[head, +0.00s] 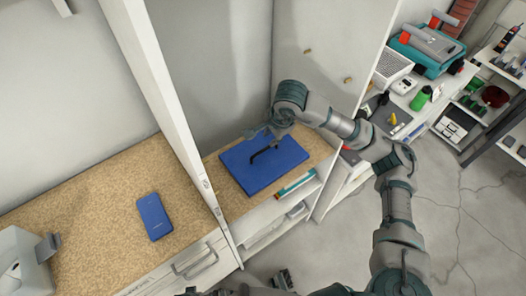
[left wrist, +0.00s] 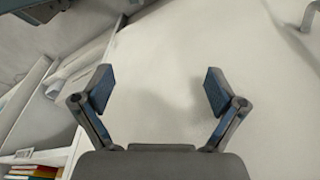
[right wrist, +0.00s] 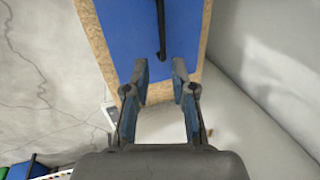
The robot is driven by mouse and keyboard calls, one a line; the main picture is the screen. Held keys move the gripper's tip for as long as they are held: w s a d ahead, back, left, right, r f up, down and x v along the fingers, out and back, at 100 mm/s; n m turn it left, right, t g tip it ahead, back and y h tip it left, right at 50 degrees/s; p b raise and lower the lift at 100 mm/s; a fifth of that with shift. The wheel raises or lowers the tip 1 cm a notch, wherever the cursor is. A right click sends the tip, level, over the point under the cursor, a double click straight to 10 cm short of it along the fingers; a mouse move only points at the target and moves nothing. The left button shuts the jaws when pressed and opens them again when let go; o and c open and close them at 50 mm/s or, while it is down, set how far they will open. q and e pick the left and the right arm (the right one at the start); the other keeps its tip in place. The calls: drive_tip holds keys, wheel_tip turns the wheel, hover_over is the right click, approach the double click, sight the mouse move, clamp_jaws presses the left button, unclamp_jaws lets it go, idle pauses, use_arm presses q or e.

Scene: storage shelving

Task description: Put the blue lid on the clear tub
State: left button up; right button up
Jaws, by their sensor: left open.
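A flat blue rectangular panel, apparently the blue lid (head: 250,178), lies on the speckled board inside the shelf bay. A black bar-shaped handle (head: 267,151) stands on it. The panel (right wrist: 190,20) and handle (right wrist: 162,32) also show in the right wrist view, ahead of the fingertips. My right gripper (head: 262,136) is over the panel's far side; its fingers (right wrist: 160,72) are partly apart with nothing visible between them. My left gripper (left wrist: 158,88) is open and empty, facing a pale surface. I cannot make out a clear tub; the panel may hide what is below it.
A white upright post (head: 180,110) divides the bay from the left board, where a small blue flat object (head: 154,217) lies. A teal-and-white strip (head: 296,184) runs along the bay's front edge. Cluttered shelves (head: 430,95) stand right, with open floor before them.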

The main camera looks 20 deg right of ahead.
sight(265, 149)
drive_tip(key=x, duration=0.7)
drive_tip(key=shift+w+a+f, duration=0.1)
drive_tip(key=shift+w+f, duration=0.05)
drive_tip(key=shift+f, duration=0.15)
drive_tip(key=shift+w+f+b, duration=0.15)
drive_tip(key=shift+f+b, duration=0.15)
drive_tip(key=shift+f, duration=0.15)
drive_tip(key=x, duration=0.4)
drive_tip(key=shift+w+f, duration=0.15)
drive_tip(key=shift+w, duration=0.05)
drive_tip(key=shift+w+f, duration=0.15)
drive_tip(key=shift+f, duration=0.2)
clamp_jaws()
use_arm(q)
wheel_tip(265, 149, up, 3)
drive_tip(key=shift+w+f, duration=0.15)
drive_tip(key=shift+f, duration=0.05)
